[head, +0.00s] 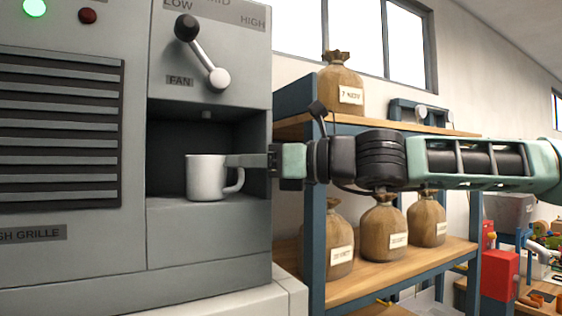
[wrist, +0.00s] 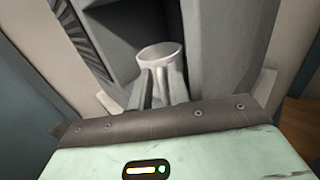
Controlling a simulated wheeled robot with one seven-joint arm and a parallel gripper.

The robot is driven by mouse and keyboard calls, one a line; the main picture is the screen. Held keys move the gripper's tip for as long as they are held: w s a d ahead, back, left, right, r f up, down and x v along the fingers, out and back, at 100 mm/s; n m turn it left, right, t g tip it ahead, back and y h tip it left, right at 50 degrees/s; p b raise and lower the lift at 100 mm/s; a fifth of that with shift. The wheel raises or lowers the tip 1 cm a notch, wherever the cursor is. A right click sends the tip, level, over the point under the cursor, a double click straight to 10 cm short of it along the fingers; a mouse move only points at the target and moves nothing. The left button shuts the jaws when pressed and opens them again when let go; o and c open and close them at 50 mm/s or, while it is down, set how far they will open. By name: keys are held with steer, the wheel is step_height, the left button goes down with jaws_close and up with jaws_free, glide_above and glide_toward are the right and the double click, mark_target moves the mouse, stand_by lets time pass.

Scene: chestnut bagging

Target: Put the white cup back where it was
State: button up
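The white cup (head: 206,177) is upright in the recess (head: 165,150) of the grey machine, its handle to the right. Its base is at about the level of the recess floor; I cannot tell whether it touches. My gripper (head: 243,160) reaches in from the right, level, with its fingers at the cup's handle side. In the wrist view, the cup's open rim (wrist: 160,50) shows just beyond the fingers (wrist: 163,86). They are close together with the handle side between them. The exact contact on the handle is partly hidden.
The grey machine (head: 75,265) has side walls close around the recess and a fan lever (head: 203,55) above. To the right, a blue-framed wooden shelf (head: 350,288) holds several tied brown sacks (head: 385,228). Red boxes (head: 500,275) stand at the far right.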

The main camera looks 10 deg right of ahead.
steer(key=p+v, duration=0.1)
steer(key=v, duration=1)
steer(key=shift+s+d, duration=0.15)
steer(key=shift+d, duration=0.15)
steer(key=shift+a, duration=0.1)
steer(key=s+a+f+n+g+h, duration=0.25)
steer(key=a+f+n, duration=0.2)
steer(key=f, duration=0.45)
steer(key=s+a+f+n+g+h, duration=0.2)
steer(key=s+a+f+n+g, duration=0.25)
steer(key=f, duration=0.45)
steer(key=s+a+f+n+g+h, duration=0.25)
steer(key=a+f+n, duration=0.2)
steer(key=f, duration=0.55)
steer(key=s+d+f+n+g+h, duration=0.1)
steer(key=s+d+f+n+h, duration=0.25)
steer(key=s+f+n, duration=0.45)
steer(key=s+d+r+n+t+h, duration=0.1)
steer(key=s+d+n+h, duration=0.2)
steer(key=d+n, duration=0.5)
steer(key=shift+r+n+t+h, duration=0.35)
steer(key=shift+n+h, duration=0.5)
steer(key=shift+n, duration=0.1)
steer(key=shift+s+d, duration=0.1)
steer(key=shift+s, duration=0.05)
